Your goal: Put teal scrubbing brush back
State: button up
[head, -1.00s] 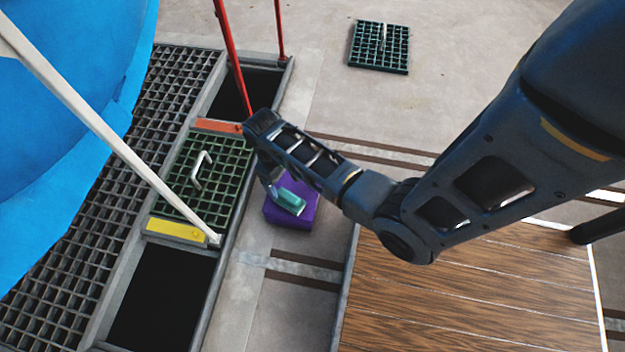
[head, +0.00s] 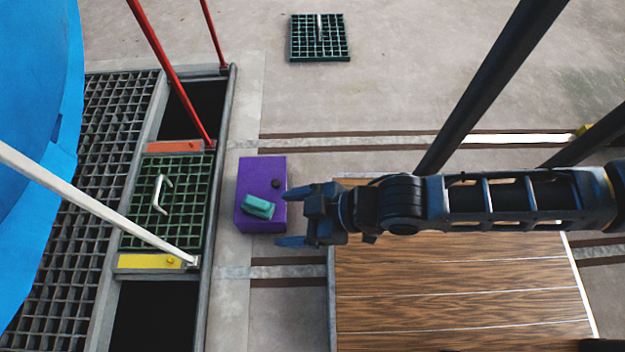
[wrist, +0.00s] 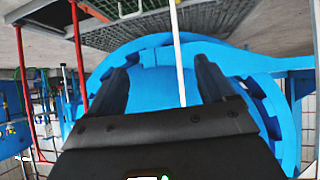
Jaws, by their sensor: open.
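The teal scrubbing brush (head: 258,207) lies on top of a purple box (head: 263,170), toward its lower part in the head view. The brush is not visible in the wrist view.
A green grate (head: 185,215) with a handle lies between two dark open pits (head: 155,315). Red posts (head: 170,75) and a white bar (head: 95,205) rise there. A blue vessel (head: 35,130) is at left. A wooden platform (head: 450,290) lies under my arm. Another grate (head: 319,38) lies behind.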

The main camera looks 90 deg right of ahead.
jog(key=s+a+r+t, duration=0.1)
jog(key=r+t, duration=0.1)
jog(key=r, duration=0.6)
jog(key=s+a+r+n+t+y, duration=0.1)
jog(key=s+r+t, duration=0.1)
jog(key=r, duration=0.7)
jog(key=shift+s, duration=0.3)
